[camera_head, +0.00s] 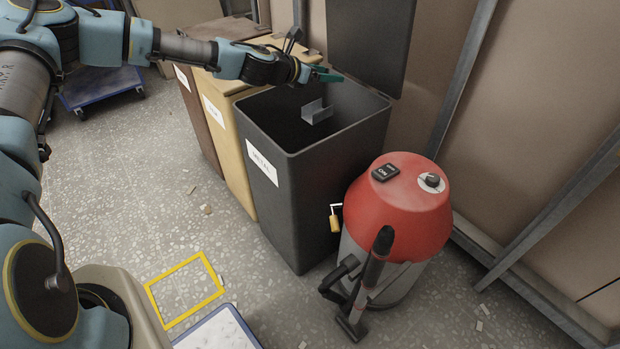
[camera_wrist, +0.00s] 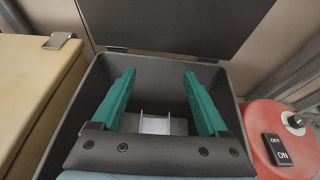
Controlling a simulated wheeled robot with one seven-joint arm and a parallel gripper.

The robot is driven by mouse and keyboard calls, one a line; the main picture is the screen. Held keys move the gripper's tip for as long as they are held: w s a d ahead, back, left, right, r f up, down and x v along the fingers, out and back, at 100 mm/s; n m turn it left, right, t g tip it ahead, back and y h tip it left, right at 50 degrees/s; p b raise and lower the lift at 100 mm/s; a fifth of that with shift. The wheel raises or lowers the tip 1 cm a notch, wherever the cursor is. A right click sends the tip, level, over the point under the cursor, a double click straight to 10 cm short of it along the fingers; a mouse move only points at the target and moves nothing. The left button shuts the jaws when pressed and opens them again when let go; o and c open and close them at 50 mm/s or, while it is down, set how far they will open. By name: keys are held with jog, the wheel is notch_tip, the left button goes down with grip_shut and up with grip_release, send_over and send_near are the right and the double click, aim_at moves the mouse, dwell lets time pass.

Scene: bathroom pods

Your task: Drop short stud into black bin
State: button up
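The black bin (camera_head: 270,205) stands with its lid (camera_head: 368,40) raised against the wall. The short stud (camera_head: 316,112), a small grey metal channel piece, shows inside the bin's opening, below and apart from my gripper. I cannot tell whether it is falling or resting on something. My gripper (camera_head: 328,76) is over the back left part of the bin. In the wrist view its two green fingers (camera_wrist: 158,75) are wide apart with nothing between them. The stud (camera_wrist: 155,123) shows beyond them, partly hidden by the gripper body, inside the bin (camera_wrist: 230,90).
A yellow bin (camera_head: 232,150) and a brown bin (camera_head: 197,120) stand left of the black bin. A red and grey vacuum cleaner (camera_head: 400,205) stands close at its right. A blue dolly (camera_head: 100,90) is at the back left. The speckled floor in front is mostly clear.

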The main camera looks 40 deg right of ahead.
jog(key=shift+o, duration=1.4)
jog(key=v, duration=1.1)
jog(key=shift+f, duration=0.1)
